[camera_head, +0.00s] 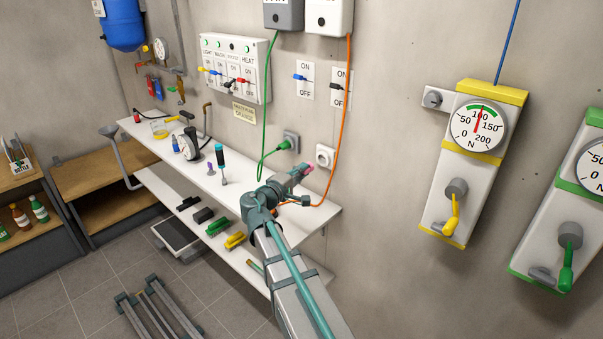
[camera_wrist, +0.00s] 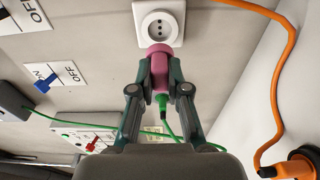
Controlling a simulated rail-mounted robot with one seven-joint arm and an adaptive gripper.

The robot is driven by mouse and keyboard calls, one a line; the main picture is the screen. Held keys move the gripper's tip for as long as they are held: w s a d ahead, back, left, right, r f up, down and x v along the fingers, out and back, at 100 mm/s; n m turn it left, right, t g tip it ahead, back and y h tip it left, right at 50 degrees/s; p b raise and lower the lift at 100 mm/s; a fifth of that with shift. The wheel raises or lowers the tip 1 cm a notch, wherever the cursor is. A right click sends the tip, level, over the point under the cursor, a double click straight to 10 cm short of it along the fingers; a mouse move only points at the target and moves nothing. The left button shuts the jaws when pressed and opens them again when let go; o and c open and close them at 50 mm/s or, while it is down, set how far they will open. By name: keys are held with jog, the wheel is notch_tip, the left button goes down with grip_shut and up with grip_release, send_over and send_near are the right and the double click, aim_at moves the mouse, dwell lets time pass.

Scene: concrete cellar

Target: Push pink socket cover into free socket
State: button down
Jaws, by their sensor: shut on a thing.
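The pink socket cover (camera_wrist: 159,70) is held between the fingers of my gripper (camera_wrist: 160,88) in the wrist view. Its front end points at the free white socket (camera_wrist: 158,23) on the wall and overlaps its lower edge in the picture; I cannot tell whether they touch. In the head view my gripper (camera_head: 302,174) is above the right end of the shelf, with a bit of the pink cover (camera_head: 308,168) showing. The free socket (camera_head: 325,156) is just to the right of the gripper there, its face uncovered.
A second socket (camera_head: 291,141) to the left holds a green plug (camera_head: 286,145) with a green cable. An orange cable (camera_head: 349,110) hangs right of the free socket, and an orange plug (camera_wrist: 299,167) shows in the wrist view. Tools stand on the white shelf (camera_head: 262,185).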

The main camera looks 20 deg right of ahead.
jog(key=shift+f+b, duration=0.1)
jog(key=shift+b, duration=0.25)
jog(key=shift+s+b+x, duration=0.2)
jog(key=shift+b+x, duration=0.6)
jog(key=shift+x, duration=1.65)
jog(key=shift+s+d, duration=0.1)
jog(key=shift+d, duration=0.05)
jog(key=s+a+r, duration=0.2)
jog(key=s, duration=0.5)
jog(key=s+a+r, duration=0.2)
jog(key=s, duration=0.5)
jog(key=shift+a+b, duration=0.2)
jog(key=shift+b, duration=0.15)
jog(key=shift+s+r, duration=0.1)
jog(key=shift+s, duration=0.05)
